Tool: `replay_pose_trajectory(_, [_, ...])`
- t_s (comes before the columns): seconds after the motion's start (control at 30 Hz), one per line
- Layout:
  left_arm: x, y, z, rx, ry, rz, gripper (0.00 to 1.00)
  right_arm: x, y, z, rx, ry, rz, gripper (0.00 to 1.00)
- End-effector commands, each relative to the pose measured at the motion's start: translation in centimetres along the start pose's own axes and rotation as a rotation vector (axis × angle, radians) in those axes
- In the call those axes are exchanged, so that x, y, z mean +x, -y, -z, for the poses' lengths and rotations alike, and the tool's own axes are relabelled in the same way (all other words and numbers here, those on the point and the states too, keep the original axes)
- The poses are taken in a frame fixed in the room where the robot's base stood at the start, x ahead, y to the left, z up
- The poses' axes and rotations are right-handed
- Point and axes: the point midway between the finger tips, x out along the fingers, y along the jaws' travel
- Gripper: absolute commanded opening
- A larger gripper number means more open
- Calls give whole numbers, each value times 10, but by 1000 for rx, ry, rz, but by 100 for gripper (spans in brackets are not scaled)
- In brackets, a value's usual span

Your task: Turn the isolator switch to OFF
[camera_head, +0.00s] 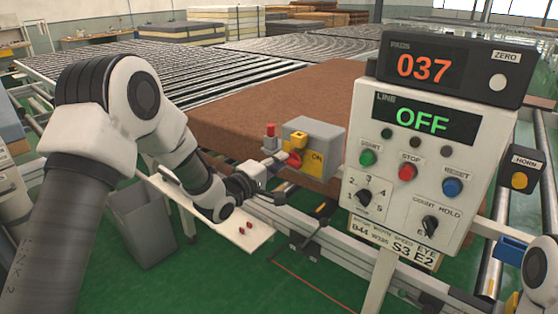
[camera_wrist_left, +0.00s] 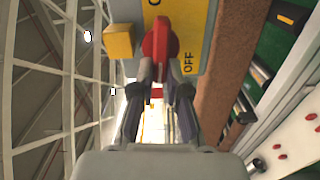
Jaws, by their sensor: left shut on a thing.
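The isolator switch (camera_head: 318,132) is a grey box with a yellow face, beside the brown mattress in the head view. In the left wrist view the red handle (camera_wrist_left: 160,38) stands upright in the picture, pointing toward a label cut off at the top edge. The OFF label (camera_wrist_left: 188,62) lies to its right. My left gripper (camera_head: 283,161) is shut on the handle; its fingers (camera_wrist_left: 160,82) flank the handle's lower part.
A control panel (camera_head: 470,155) stands to the right, its LINE display reading OFF and its PADS display 037. A brown mattress (camera_head: 240,105) lies behind the switch. A pale shelf (camera_head: 215,222) with small red pieces and a grey bin (camera_head: 142,230) sit below my left arm.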

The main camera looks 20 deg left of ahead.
Motion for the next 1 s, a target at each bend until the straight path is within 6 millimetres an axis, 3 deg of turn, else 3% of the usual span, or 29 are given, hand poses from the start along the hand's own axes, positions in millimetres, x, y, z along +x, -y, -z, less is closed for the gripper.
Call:
replay_pose_trajectory(0.73, [0, 1, 1, -103, -2, -2, 0, -1, 0, 0, 0, 0, 0, 40])
replay_pose_trajectory(0.77, [0, 1, 1, -103, -2, -2, 21, -1, 0, 0, 0, 0, 0, 40])
replay_pose_trajectory(0.8, [0, 1, 1, -103, -2, -2, 36, -1, 0, 0, 0, 0, 0, 40])
replay_pose_trajectory(0.83, [0, 1, 1, -103, -2, -2, 40, -1, 0, 0, 0, 0, 0, 40])
replay_pose_trajectory(1.0, [0, 2, 0, -102, -1, -1, 40, -1, 0, 0, 0, 0, 0, 40])
